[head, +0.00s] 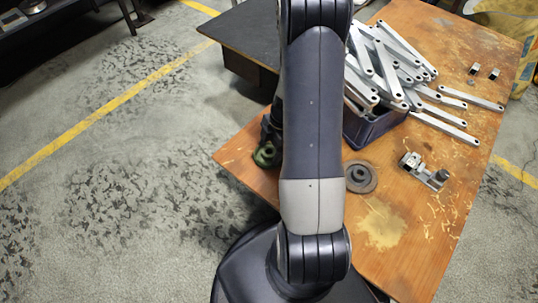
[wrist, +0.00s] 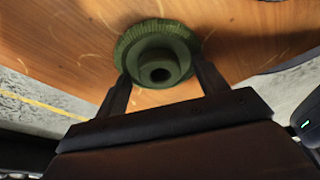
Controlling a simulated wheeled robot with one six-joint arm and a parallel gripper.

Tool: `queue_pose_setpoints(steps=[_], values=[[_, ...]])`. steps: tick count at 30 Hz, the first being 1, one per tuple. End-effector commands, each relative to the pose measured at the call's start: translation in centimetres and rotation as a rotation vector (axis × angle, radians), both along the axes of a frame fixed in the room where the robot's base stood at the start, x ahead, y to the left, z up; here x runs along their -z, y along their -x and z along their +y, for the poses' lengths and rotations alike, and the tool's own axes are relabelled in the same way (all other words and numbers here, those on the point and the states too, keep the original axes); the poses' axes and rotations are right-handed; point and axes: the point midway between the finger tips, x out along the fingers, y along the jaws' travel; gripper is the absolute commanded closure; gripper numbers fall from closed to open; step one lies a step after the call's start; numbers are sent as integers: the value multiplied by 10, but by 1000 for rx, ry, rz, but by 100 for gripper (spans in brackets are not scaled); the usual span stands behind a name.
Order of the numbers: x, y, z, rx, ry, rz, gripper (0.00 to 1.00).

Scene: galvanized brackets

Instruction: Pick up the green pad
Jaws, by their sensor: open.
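The green pad (wrist: 160,55) is a round disc with a ribbed rim and a raised hub with a dark centre hole. It lies on the wooden table near its edge. In the head view the pad (head: 266,157) shows at the table's left corner, partly covered by my arm. My gripper (wrist: 163,72) is open, with one finger on each side of the hub in the wrist view. I cannot tell whether the fingers touch it. The gripper is mostly hidden behind my arm in the head view.
The wooden table (head: 480,55) holds a dark blue bin (head: 372,128) heaped with galvanized brackets (head: 385,65), with several loose beside it. A dark grey disc (head: 361,177) and a metal clamp (head: 424,170) lie right of my arm. A black surface (head: 245,35) adjoins at the back left.

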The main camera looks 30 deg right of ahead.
Motion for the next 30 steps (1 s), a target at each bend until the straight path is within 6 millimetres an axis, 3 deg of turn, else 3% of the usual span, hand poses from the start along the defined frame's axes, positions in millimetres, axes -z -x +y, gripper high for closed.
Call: queue_pose_setpoints(steps=[7, 24, 30], values=[[0, 0, 0, -1, 0, 0, 33], [0, 0, 0, -1, 0, 0, 80], [0, 0, 0, -1, 0, 0, 82]])
